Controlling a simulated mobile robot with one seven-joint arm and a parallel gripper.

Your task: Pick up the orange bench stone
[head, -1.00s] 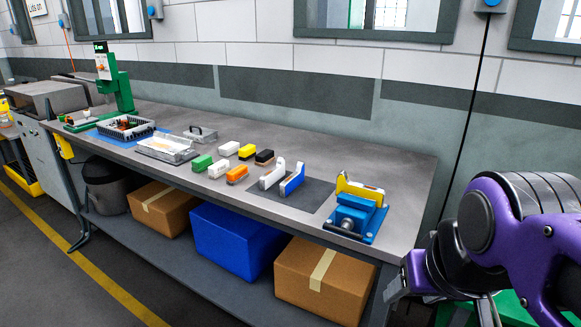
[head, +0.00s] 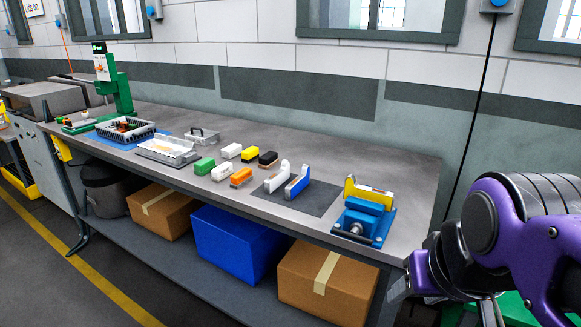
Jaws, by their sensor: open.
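The orange bench stone (head: 240,178) lies on the grey workbench (head: 150,110), in the front row of a small group of coloured stones. A white stone (head: 221,172) is just to its left and a black one (head: 268,159) is behind it to the right. My gripper (head: 399,290) is at the lower right of the head view, low in front of the bench's right end and well away from the orange stone. Only part of it shows, and it holds nothing that I can see.
A white and blue pair of upright holders (head: 290,182) stands on a dark mat right of the stones. A blue vise (head: 364,218) is near the right end. A clear tray (head: 168,150) and a green press (head: 117,88) are to the left.

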